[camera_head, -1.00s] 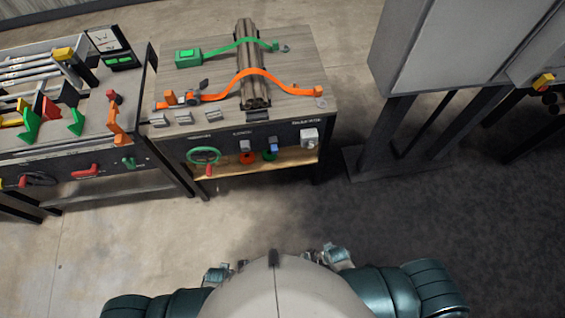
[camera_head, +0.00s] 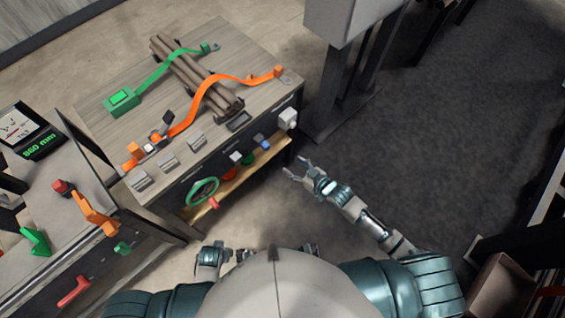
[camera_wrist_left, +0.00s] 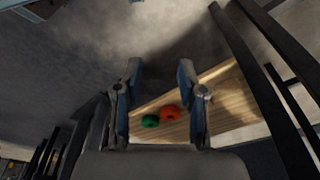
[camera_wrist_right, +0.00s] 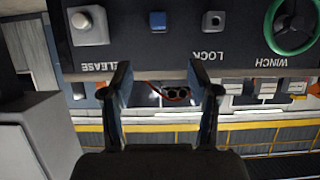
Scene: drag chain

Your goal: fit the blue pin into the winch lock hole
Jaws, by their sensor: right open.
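The only blue piece I see, a small block (camera_head: 262,140), sits on the bench's front panel; it also shows in the right wrist view (camera_wrist_right: 158,21). The green winch wheel (camera_head: 203,192) is at the panel's left end. My right gripper (camera_head: 297,168) is open and empty in front of the panel's right part, apart from the blue block. My left gripper (camera_wrist_left: 160,65) is open and empty, with the wooden shelf in view beyond its fingers.
A large white knob (camera_head: 288,118) is at the panel's right end. Strapped pipes (camera_head: 195,72) lie on the bench top. A grey cabinet (camera_head: 340,18) stands right; dark floor is clear there.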

